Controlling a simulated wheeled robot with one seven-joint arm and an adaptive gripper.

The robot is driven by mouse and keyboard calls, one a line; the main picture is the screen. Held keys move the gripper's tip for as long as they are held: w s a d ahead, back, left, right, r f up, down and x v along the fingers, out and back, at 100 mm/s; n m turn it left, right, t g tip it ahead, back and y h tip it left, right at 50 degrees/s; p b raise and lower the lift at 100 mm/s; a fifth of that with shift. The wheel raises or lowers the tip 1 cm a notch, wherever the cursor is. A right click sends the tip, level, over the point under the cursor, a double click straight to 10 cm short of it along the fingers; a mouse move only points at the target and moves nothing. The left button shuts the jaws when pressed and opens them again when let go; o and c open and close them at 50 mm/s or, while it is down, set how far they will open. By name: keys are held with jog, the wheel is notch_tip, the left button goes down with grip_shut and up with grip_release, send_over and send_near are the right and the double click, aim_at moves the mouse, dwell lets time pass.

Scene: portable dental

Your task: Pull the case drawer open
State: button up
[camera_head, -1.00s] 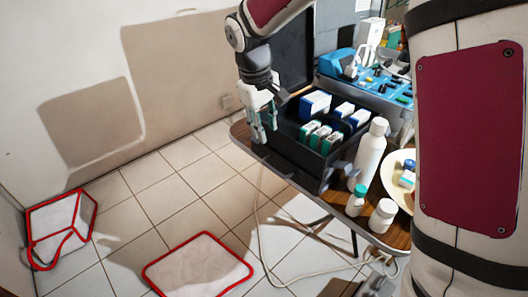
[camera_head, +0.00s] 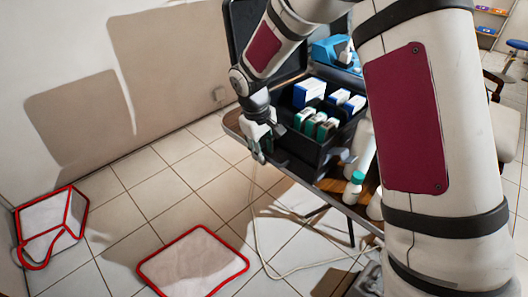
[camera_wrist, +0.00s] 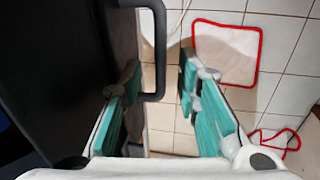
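The black case (camera_head: 318,151) stands on the table, with its open lid behind. In the wrist view its dark side (camera_wrist: 50,60) fills the left, and a dark bar handle (camera_wrist: 159,50) sticks out from it. My gripper (camera_head: 260,154) is at the near left corner of the case, pointing down. In the wrist view my gripper (camera_wrist: 160,85) is open, with teal pads on either side of the handle in the picture. The handle appears in the gap; I see no finger closed on it. The drawer's edges cannot be made out.
Blue-and-white and green-and-white boxes (camera_head: 309,93) stand in the case. White bottles (camera_head: 353,188) stand on the wooden table (camera_head: 232,122) to its right. Free floor lies left of the table.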

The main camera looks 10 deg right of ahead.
jog(key=shift+f, duration=0.25)
grip_shut()
jog(key=s+a, duration=0.6)
jog(key=a, duration=0.2)
jog(key=s+a, duration=0.5)
jog(key=a, duration=0.4)
jog(key=shift+s+a+b, duration=0.25)
jog(key=shift+s+b, duration=0.15)
jog(key=shift+b, duration=0.05)
grip_release()
